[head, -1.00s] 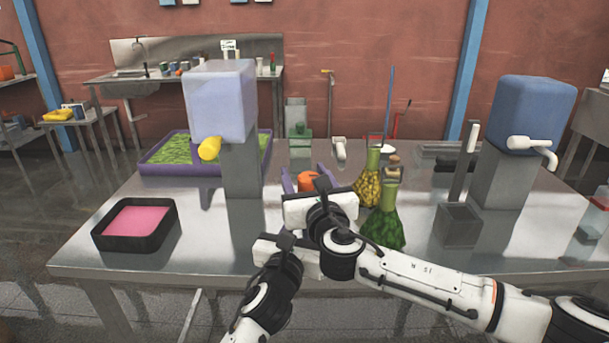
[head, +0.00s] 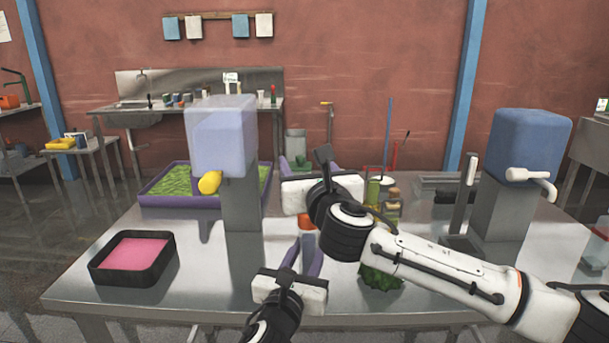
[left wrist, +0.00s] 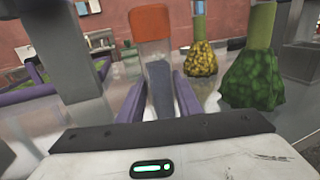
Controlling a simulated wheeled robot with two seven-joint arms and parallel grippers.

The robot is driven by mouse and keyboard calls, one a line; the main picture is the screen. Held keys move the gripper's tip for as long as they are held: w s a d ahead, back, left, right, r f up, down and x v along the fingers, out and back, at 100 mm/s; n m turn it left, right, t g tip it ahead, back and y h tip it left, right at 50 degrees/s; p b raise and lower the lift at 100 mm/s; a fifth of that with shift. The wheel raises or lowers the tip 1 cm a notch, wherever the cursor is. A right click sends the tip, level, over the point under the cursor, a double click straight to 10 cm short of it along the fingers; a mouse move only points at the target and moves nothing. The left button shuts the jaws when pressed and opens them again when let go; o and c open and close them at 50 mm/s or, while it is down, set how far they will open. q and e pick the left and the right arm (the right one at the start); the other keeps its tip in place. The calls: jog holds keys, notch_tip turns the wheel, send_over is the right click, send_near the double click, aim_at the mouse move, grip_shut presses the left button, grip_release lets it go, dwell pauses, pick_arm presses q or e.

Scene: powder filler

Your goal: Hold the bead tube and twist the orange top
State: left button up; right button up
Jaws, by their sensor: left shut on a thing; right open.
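The bead tube (left wrist: 153,55) is clear, stands upright and carries an orange top (left wrist: 150,22). My left gripper (left wrist: 160,95) is shut on the tube below the top, its purple fingers on either side. In the head view the orange top (head: 307,221) shows just beneath my right gripper, above the left gripper's fingers (head: 307,246). My right gripper (head: 303,163) is open, its purple fingers reaching away over the bench beyond the top. Its white palm and wrist hide part of the area around the tube.
A green flask (head: 380,279) and a yellow flask (left wrist: 201,58) stand right of the tube, partly hidden by my right arm in the head view. A black tray (head: 103,274) of pink powder, purple tray (head: 180,202) and two dispensers (head: 221,139) (head: 528,148) stand around.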

pick_arm(q)
jog(key=o, duration=1.3)
jog(key=shift+c, duration=0.2)
